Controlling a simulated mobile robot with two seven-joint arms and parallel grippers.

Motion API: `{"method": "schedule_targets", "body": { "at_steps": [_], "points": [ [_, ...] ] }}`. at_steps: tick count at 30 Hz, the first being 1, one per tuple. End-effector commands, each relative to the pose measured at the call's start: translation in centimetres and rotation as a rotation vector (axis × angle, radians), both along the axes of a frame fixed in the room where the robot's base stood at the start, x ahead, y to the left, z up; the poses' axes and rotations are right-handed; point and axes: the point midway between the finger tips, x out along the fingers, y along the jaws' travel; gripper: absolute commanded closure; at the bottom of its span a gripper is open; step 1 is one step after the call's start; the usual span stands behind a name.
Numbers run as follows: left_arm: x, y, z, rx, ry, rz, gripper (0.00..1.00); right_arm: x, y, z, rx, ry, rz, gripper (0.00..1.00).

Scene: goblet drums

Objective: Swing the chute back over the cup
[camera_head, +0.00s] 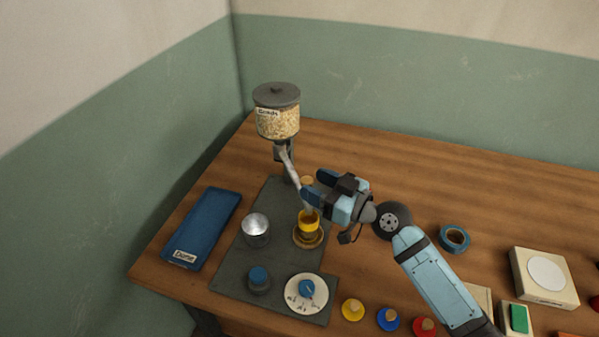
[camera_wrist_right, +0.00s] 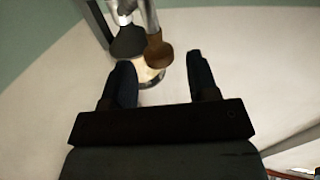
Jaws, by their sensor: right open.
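A jar of pale grains (camera_head: 277,122) with a grey lid stands on a post at the back. Its metal chute (camera_head: 291,168) slopes down to the right, and its lower end appears over or very near the yellow cup (camera_head: 308,225). A small wooden knob (camera_head: 307,181) shows beside the chute. My right gripper (camera_head: 317,186) is open next to the knob and chute. In the right wrist view, the brown knob (camera_wrist_right: 158,50) lies between the spread fingers, towards their tips, with no clear contact. My left gripper is not in view.
A metal cup (camera_head: 255,230) stands left of the yellow cup on the dark mat (camera_head: 235,265). A dial (camera_head: 306,293) and a blue-topped knob (camera_head: 259,279) are in front. A blue tray (camera_head: 203,225) lies left; blue tape (camera_head: 454,239) lies right.

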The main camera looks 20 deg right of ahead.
Motion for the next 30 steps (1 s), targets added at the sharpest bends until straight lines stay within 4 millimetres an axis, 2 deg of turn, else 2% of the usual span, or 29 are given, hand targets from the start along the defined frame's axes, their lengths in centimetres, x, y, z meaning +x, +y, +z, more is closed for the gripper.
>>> {"method": "schedule_targets", "body": {
  "at_steps": [3, 9, 20, 27, 30],
  "points": [
    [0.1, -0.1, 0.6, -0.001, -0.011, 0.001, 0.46, 1.7, 1.4, 0.2, 0.003, 0.001, 0.001, 0.46],
    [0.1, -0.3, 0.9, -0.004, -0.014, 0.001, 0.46, 3.4, 2.7, 0.0, 0.000, 0.001, 0.000, 0.46],
    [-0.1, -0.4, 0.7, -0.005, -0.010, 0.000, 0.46, 3.7, 2.9, -0.1, -0.001, 0.002, 0.000, 0.46],
    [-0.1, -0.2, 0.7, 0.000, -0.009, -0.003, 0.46, 3.7, 2.9, -0.1, -0.001, 0.002, 0.000, 1.00],
    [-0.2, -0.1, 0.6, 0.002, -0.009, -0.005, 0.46, 3.7, 2.9, -0.1, -0.001, 0.002, 0.000, 1.00]
  ]
}}
